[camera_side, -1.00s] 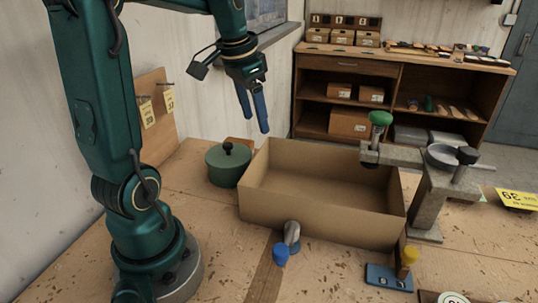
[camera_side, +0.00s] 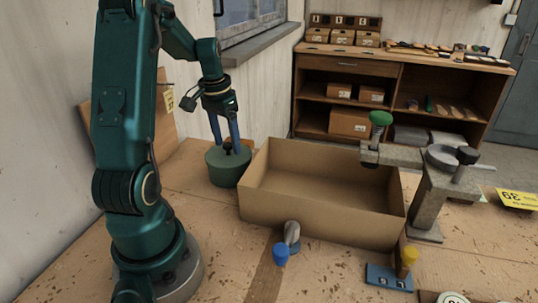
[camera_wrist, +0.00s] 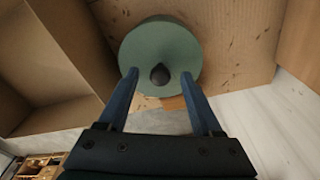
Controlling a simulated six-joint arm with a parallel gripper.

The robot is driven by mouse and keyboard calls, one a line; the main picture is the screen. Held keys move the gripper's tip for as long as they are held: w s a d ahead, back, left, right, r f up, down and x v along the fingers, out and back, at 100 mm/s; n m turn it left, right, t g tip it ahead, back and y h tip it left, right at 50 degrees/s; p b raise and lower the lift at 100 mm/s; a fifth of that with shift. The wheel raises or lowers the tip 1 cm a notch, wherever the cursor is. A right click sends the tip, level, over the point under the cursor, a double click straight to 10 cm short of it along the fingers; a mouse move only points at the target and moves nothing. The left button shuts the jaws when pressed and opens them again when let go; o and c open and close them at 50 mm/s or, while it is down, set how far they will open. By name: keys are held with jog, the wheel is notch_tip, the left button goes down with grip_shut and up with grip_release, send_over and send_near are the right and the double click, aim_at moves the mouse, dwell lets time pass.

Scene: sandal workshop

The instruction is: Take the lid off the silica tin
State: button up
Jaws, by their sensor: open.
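The silica tin (camera_side: 229,174) is a round green tin standing on the bench left of the cardboard box. Its green lid (camera_wrist: 153,45) is on it, with a dark knob (camera_wrist: 160,74) in the middle. My gripper (camera_side: 227,146) is open and points down over the lid, its blue fingers on either side of the knob. In the wrist view my gripper (camera_wrist: 159,73) shows its two fingers spread, with the knob between them and a gap on each side. I cannot tell whether the fingertips touch the lid.
An open, empty cardboard box (camera_side: 322,222) stands close to the right of the tin. A stand with a green knob (camera_side: 381,118) rises at the box's right end. A wooden board (camera_side: 163,120) leans at the left wall.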

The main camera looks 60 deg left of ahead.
grip_shut()
jog(key=shift+r, duration=0.1)
